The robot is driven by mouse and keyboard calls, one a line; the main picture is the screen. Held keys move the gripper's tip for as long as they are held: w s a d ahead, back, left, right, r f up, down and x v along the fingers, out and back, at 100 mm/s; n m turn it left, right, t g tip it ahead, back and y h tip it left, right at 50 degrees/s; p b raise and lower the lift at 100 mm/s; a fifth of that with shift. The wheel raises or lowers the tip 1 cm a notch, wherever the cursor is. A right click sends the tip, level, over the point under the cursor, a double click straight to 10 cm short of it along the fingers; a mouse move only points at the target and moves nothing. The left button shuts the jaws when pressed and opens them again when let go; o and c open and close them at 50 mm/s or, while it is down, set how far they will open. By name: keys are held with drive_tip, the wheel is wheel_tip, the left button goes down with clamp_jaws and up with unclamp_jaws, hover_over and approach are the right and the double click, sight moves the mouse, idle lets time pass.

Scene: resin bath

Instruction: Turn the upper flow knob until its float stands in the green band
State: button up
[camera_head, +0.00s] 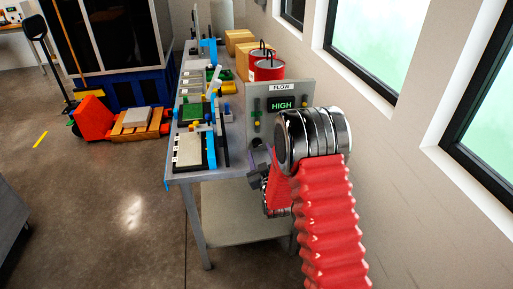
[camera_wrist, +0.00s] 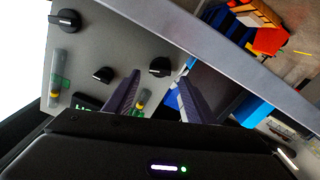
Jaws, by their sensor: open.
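The grey flow panel (camera_head: 309,97) stands at the table's near right end, and its display (camera_head: 283,103) reads HIGH in green. In the wrist view the panel looks turned, with three black knobs: one at the top left (camera_wrist: 65,18), a small one in the middle (camera_wrist: 103,74) and one at the right (camera_wrist: 160,66). One clear tube (camera_wrist: 57,68) has a yellow float (camera_wrist: 54,95); a second tube (camera_wrist: 142,98) is partly hidden by a finger.
The table (camera_head: 208,172) holds trays and small tools to the left. A wall with windows is on the right. An orange pallet truck (camera_head: 95,118) stands on the floor.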

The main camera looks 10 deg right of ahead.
sight(257, 145)
drive_tip(key=shift+w, duration=2.05)
drive_tip(key=shift+c, duration=0.5)
drive_tip(key=c, duration=0.9)
drive_tip(key=shift+a, duration=0.35)
drive_tip(key=shift+c, duration=0.2)
drive_tip(key=shift+d, duration=0.2)
